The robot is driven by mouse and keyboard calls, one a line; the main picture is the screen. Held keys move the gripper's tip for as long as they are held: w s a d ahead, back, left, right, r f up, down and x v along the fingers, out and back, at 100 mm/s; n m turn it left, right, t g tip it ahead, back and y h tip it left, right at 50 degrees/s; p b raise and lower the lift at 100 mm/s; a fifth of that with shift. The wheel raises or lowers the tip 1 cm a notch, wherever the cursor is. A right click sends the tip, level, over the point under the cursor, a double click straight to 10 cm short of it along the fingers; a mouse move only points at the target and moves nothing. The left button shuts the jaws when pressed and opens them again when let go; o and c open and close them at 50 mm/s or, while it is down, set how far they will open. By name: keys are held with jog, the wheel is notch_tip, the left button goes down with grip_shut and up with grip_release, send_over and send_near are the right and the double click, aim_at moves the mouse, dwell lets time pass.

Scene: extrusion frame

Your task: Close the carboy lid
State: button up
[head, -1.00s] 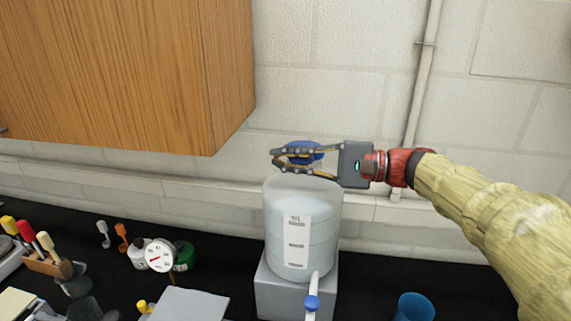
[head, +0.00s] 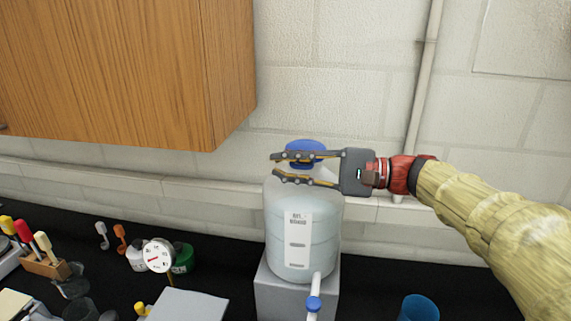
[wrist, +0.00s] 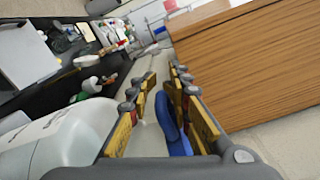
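The carboy (head: 325,235) is a translucent container with a white label and a blue-handled spigot at its front. It stands upright, and its shoulder also shows at the lower left of the wrist view (wrist: 70,140). The round blue lid (head: 306,145) is above the carboy's top, partly hidden by my upper finger. My gripper (head: 275,166) reaches in from the right with its fingers apart, one above the other. In the wrist view the lid (wrist: 172,128) lies between the fingers, nearer the right one. I cannot tell whether the lid is seated on the neck.
A grey block (head: 272,296) supports the carboy on the black counter. A wooden cabinet (head: 120,75) hangs at the upper left, and a pipe (head: 425,90) runs down the wall. A blue cup (head: 419,308) stands right; a gauge (head: 158,255) and bottles are left.

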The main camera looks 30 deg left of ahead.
jog(key=o, duration=0.3)
jog(key=shift+w+f, duration=0.15)
jog(key=shift+f, duration=0.15)
jog(key=shift+r, duration=0.2)
jog(key=v, duration=1.2)
